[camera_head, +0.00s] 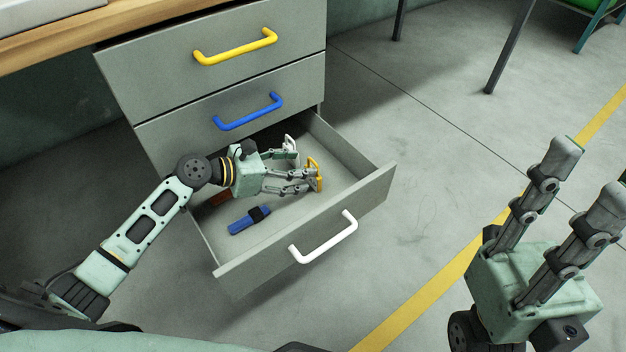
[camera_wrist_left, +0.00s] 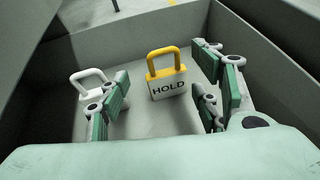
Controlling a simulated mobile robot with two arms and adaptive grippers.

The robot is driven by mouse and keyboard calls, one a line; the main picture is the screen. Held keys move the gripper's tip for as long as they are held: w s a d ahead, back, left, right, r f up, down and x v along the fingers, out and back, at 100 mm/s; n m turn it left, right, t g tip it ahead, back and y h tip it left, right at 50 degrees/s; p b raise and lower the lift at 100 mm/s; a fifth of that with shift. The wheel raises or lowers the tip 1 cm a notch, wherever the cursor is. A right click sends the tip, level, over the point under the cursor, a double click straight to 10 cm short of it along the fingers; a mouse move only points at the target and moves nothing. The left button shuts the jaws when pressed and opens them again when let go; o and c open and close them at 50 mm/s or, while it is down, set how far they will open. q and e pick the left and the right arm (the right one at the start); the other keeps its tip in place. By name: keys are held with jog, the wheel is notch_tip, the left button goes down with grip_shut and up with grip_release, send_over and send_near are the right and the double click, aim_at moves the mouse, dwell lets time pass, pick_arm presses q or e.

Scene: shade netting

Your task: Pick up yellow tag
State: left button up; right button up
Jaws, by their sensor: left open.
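The yellow tag (camera_head: 316,171) is padlock-shaped and stands in the open bottom drawer. In the left wrist view its yellow shackle and white body reading HOLD (camera_wrist_left: 168,86) show between my fingers, beyond the fingertips' near parts. My left gripper (camera_head: 302,170) is inside the drawer, open, with its fingers pointing at the tag. My right gripper (camera_head: 590,178) is open and empty over the floor at the right.
A white tag (camera_head: 290,146) stands by the left finger in the wrist view (camera_wrist_left: 91,86). A blue object with a black band (camera_head: 249,221) and a partly hidden red-brown object (camera_head: 220,198) lie in the drawer. The drawer front (camera_head: 300,240) has a white handle (camera_head: 324,240). Closed drawers (camera_head: 215,75) rise behind.

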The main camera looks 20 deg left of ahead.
aim_at(316, 181)
pick_arm(q)
jog(key=b+x, duration=0.1)
jog(key=x, duration=0.2)
jog(key=shift+d+f, duration=0.1)
jog(key=shift+c, duration=0.3)
jog(key=c, duration=1)
